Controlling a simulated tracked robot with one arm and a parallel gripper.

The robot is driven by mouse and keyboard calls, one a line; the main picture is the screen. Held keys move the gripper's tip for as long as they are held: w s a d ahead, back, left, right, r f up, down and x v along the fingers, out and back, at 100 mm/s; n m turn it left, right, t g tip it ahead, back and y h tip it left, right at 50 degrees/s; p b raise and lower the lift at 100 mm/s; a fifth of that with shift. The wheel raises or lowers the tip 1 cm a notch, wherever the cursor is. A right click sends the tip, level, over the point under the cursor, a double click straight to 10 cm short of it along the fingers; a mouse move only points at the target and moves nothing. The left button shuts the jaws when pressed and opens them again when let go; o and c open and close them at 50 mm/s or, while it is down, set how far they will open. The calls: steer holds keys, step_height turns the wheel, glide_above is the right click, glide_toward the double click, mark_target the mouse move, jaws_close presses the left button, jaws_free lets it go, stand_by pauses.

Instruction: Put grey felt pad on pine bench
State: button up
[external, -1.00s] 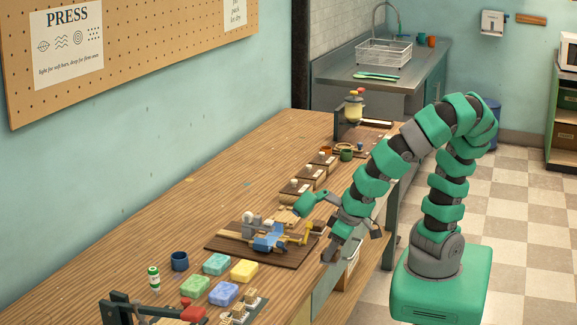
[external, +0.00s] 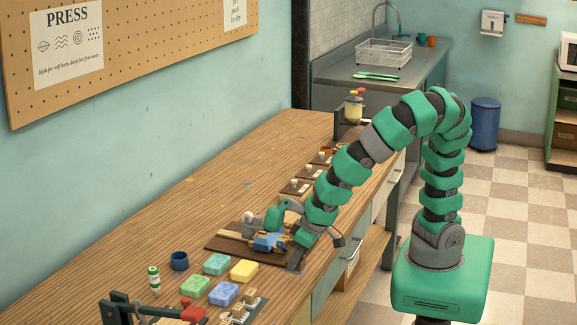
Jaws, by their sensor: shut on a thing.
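My gripper (external: 290,240) is low over the near edge of the bench, at the right end of the dark board. It is shut on a flat grey piece (external: 296,260), which looks like the grey felt pad and hangs tilted at the bench edge. Its outline is small and partly merges with the grey of my gripper. The pine bench (external: 185,220) is the long wood-grained table along the wall, with a wide bare top.
The dark board (external: 226,244) bears a blue piece (external: 268,242) and wooden rods. A blue cup (external: 180,261), a green-capped bottle (external: 154,279) and coloured soap bars (external: 217,264) stand in front. The bench is clear towards the wall.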

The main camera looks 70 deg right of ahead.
steer(key=w+a, duration=0.2)
steer(key=w, duration=0.1)
steer(key=w+a, duration=0.1)
steer(key=w, duration=0.1)
steer(key=shift+a+f, duration=0.35)
steer(key=shift+a, duration=0.05)
steer(key=shift+f, duration=1.65)
steer(key=shift+f+b, duration=0.15)
steer(key=shift+b, duration=0.2)
steer(key=o, duration=1)
steer(key=shift+p+v, duration=0.45)
steer(key=shift+v, duration=5.7)
